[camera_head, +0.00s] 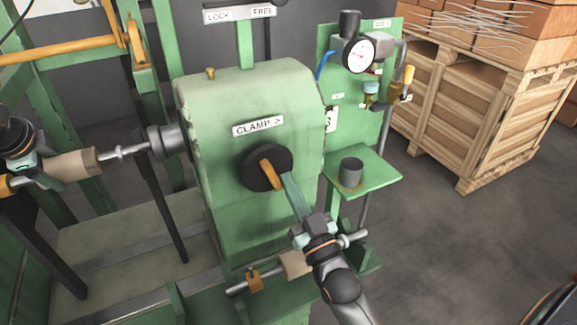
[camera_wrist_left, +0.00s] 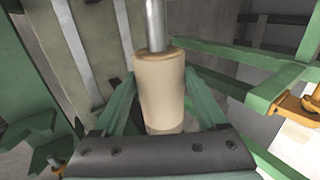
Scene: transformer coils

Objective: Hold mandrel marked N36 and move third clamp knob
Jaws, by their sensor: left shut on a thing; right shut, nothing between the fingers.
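A tan mandrel (camera_head: 75,163) on a metal shaft points at the green machine head (camera_head: 250,95) from the left. My left gripper (camera_head: 42,178) is shut on it; the left wrist view shows the tan roll (camera_wrist_left: 160,90) between the green fingers. No N36 mark is legible. A round black clamp knob (camera_head: 252,180) with an orange handle (camera_head: 271,174) sits on the machine face below a "CLAMP >" label (camera_head: 258,126). My right gripper (camera_head: 289,183) is shut and empty, its fingertips at the lower right of the handle. I cannot tell whether they touch it.
Another tan roll (camera_head: 296,263) on a shaft lies low behind my right wrist. A green stand with a gauge (camera_head: 360,55) and a small shelf with a grey cup (camera_head: 351,171) stands at right. A wooden crate (camera_head: 490,110) is behind it.

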